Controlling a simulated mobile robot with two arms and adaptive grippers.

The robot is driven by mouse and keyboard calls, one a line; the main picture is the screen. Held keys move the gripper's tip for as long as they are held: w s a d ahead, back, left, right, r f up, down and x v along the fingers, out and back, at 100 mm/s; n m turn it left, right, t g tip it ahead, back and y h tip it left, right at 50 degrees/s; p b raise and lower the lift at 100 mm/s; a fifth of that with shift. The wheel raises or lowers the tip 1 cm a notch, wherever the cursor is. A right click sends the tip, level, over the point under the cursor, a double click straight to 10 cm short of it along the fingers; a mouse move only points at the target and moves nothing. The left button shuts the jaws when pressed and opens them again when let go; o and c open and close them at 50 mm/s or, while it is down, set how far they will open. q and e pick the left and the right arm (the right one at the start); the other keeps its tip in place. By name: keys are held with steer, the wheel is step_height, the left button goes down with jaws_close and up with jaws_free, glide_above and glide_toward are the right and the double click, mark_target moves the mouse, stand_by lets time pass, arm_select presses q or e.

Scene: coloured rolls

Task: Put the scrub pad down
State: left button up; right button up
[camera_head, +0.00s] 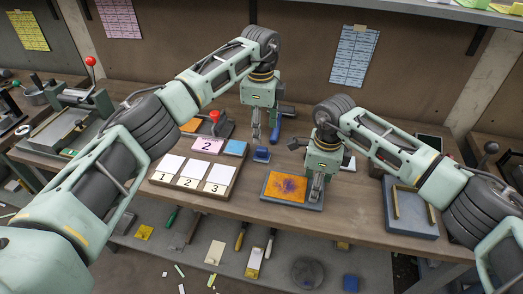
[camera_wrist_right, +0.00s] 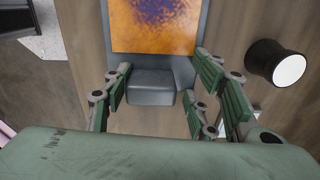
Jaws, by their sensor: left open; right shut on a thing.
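My right gripper (camera_head: 315,197) is low at the right edge of a grey tray (camera_head: 270,202). Its fingers (camera_wrist_right: 163,78) are spread wide and shut on a grey block (camera_wrist_right: 152,86), which looks like the scrub pad. The block is at the tray's edge; whether it rests on the tray I cannot tell. An orange plate with a purple stain (camera_head: 286,187) lies in the tray and also shows in the wrist view (camera_wrist_right: 155,22). My left gripper (camera_head: 256,134) is open and empty, pointing down above a small blue block (camera_head: 261,155).
A wooden board with white cards numbered 1, 2 and 3 (camera_head: 158,184) lies left of the tray. A blue-grey tray with brass bars (camera_head: 420,226) is at the right. A black round object with a white face (camera_wrist_right: 280,65) stands close to my right gripper. Tools lie on the lower shelf.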

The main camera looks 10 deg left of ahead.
mark_target(262, 149)
arm_select(q)
step_height(262, 149, down, 10)
steer(key=shift+w+d+r, duration=0.1)
steer(key=c, duration=1.2)
steer(key=shift+c, duration=0.2)
step_height(262, 149, up, 10)
stand_by(0.6)
